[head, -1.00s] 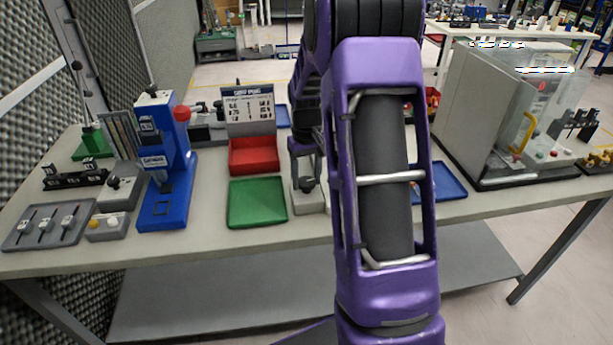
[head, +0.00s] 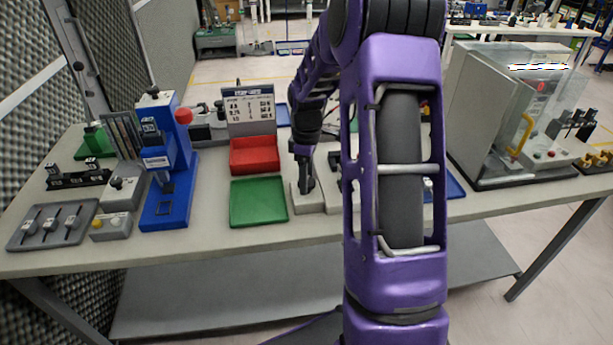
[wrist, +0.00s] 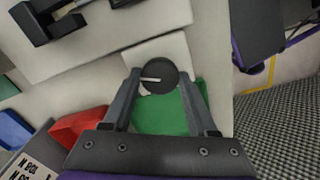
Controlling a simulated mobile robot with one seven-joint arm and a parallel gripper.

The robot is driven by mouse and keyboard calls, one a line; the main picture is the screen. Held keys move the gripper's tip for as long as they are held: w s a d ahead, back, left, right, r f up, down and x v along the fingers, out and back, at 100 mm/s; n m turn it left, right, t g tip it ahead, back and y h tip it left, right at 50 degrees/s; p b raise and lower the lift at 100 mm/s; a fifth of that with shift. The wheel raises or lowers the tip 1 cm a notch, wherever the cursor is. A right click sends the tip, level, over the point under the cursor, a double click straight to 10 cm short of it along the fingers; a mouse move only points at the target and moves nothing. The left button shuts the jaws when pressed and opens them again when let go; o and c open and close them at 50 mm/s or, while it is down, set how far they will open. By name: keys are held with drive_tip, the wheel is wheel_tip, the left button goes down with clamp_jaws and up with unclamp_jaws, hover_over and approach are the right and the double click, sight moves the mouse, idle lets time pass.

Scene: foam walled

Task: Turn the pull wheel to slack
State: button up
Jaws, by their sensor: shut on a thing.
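The pull wheel (wrist: 160,70) is a dark round knob with a white pointer line, seen from above in the wrist view. It sits on a pale block (wrist: 165,48), which shows in the head view at the bench's middle, just right of the green tray (head: 258,202). My gripper (wrist: 158,80) is shut on the wheel, one finger on each side of it. In the head view my gripper (head: 304,178) points down at the block, and its fingers hide most of the wheel. The pointer lies roughly crosswise between the fingers, towards the left one.
A red bin (head: 254,155) with a printed card stands behind the green tray. A blue press (head: 167,170) stands further left. A clear-walled machine (head: 520,120) is at the right. A pale plate with dark fittings (wrist: 100,30) lies beside the wheel's block.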

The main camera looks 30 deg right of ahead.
drive_tip(key=n, duration=0.4)
drive_tip(key=shift+n, duration=0.3)
idle(0.3)
drive_tip(key=o, duration=1.4)
drive_tip(key=shift+c, duration=0.2)
wheel_tip(320, 180, up, 18)
drive_tip(key=shift+f, duration=0.25)
